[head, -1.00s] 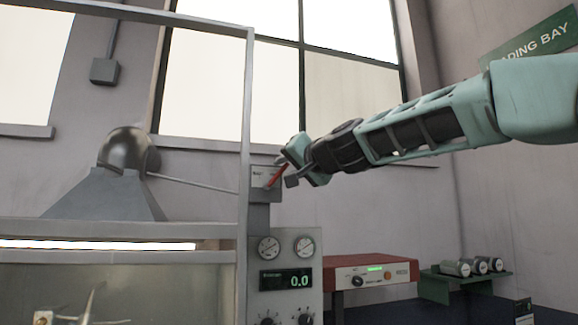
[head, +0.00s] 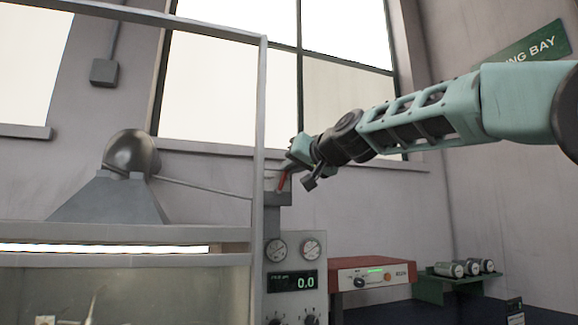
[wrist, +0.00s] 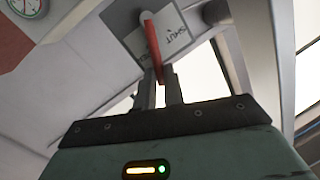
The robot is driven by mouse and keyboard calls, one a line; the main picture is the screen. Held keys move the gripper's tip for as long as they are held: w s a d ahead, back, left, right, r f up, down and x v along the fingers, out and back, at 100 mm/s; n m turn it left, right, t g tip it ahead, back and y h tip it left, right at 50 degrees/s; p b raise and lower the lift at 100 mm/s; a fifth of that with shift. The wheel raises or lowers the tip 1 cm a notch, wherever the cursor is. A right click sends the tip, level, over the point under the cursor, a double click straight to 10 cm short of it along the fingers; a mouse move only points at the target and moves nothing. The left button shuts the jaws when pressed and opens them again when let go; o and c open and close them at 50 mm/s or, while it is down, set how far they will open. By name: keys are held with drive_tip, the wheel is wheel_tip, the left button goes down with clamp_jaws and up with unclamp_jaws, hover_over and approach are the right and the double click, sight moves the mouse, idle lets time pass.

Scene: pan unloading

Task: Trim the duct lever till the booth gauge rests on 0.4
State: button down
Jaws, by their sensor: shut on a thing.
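The red duct lever (head: 282,181) sits on a small grey box above the instrument panel in the head view. It leans slightly right of upright there. My gripper (head: 289,170) is at the lever's upper end. In the wrist view my gripper (wrist: 160,75) is shut on the red lever (wrist: 152,38), with a finger on each side. The plate (wrist: 170,38) behind the lever reads "SHUT"; a second label is partly hidden by the lever and fingers. The digital booth gauge (head: 292,281) reads 0.0 in green.
Two round dials (head: 294,249) sit above the readout. A metal-framed booth (head: 130,261) with a grey hood (head: 110,200) is at left. A red-topped box (head: 372,273) and a green shelf with canisters (head: 465,268) stand at right. A round dial (wrist: 28,6) shows in the wrist view.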

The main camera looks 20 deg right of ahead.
drive_tip(key=shift+a+r+n+h+p, duration=0.2)
drive_tip(key=shift+a+n+p, duration=0.15)
drive_tip(key=shift+n+p, duration=0.2)
drive_tip(key=shift+a+r+n+h+p, duration=0.2)
drive_tip(key=shift+a+n+p, duration=0.1)
drive_tip(key=shift+n+p, duration=0.25)
drive_tip(key=shift+f, duration=0.1)
drive_tip(key=c, duration=1.5)
unclamp_jaws()
drive_tip(key=b+v, duration=0.9)
drive_tip(key=v, duration=0.8)
drive_tip(key=shift+s+d+r, duration=0.15)
drive_tip(key=shift+s+r, duration=0.05)
drive_tip(key=shift+f, duration=0.1)
